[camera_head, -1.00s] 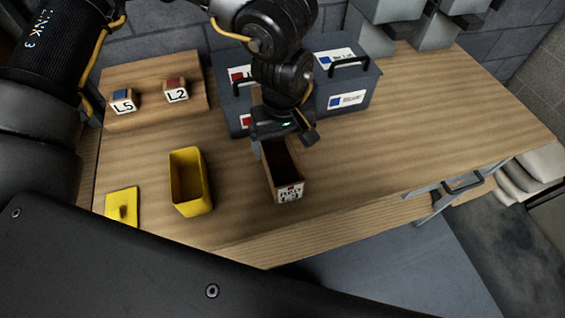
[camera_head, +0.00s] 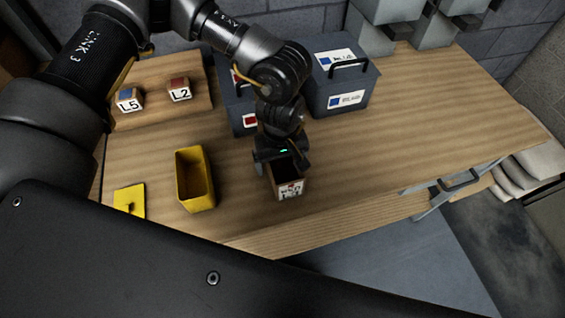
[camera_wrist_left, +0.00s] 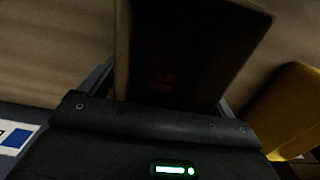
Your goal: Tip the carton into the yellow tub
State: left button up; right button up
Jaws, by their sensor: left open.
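The carton (camera_head: 291,190) is a narrow, open-topped brown box with a printed label on its front end, standing upright on the wooden table. Its dark inside fills the middle of the left wrist view, where its wall (camera_wrist_left: 122,50) shows; the contents are too dark to make out. My left gripper (camera_head: 283,170) is open over the carton's back part, with a finger on either side of it. I cannot tell whether the fingers touch it. The yellow tub (camera_head: 207,199) stands open and upright left of the carton; part of it shows in the left wrist view (camera_wrist_left: 292,112). My right gripper is out of view.
A yellow lid (camera_head: 129,201) with a knob lies left of the tub. Blocks marked L5 (camera_head: 130,100) and L2 (camera_head: 180,90) sit on a wooden board (camera_head: 150,76). Dark blue labelled boxes (camera_head: 349,83) stand behind the carton. The table's right part is clear.

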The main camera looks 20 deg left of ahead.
pick_arm(q)
jog(key=shift+c, duration=0.3)
jog(key=c, duration=1.5)
jog(key=shift+o, duration=0.2)
jog(key=shift+w+r, duration=0.1)
jog(key=shift+r, duration=0.05)
jog(key=shift+r, duration=0.3)
jog(key=shift+r+b, duration=0.35)
jog(key=shift+r, duration=0.6)
jog(key=s+d+r+b, duration=0.2)
jog(key=s+d+r, duration=0.1)
jog(key=d+r, duration=0.2)
jog(key=s+d+r+b, duration=0.2)
jog(key=s+d+r, duration=0.1)
jog(key=d+r, duration=0.2)
jog(key=d, duration=0.2)
jog(key=shift+s+d+r+b, duration=0.15)
jog(key=shift+s+d+b, duration=0.1)
jog(key=shift+d+b, duration=0.1)
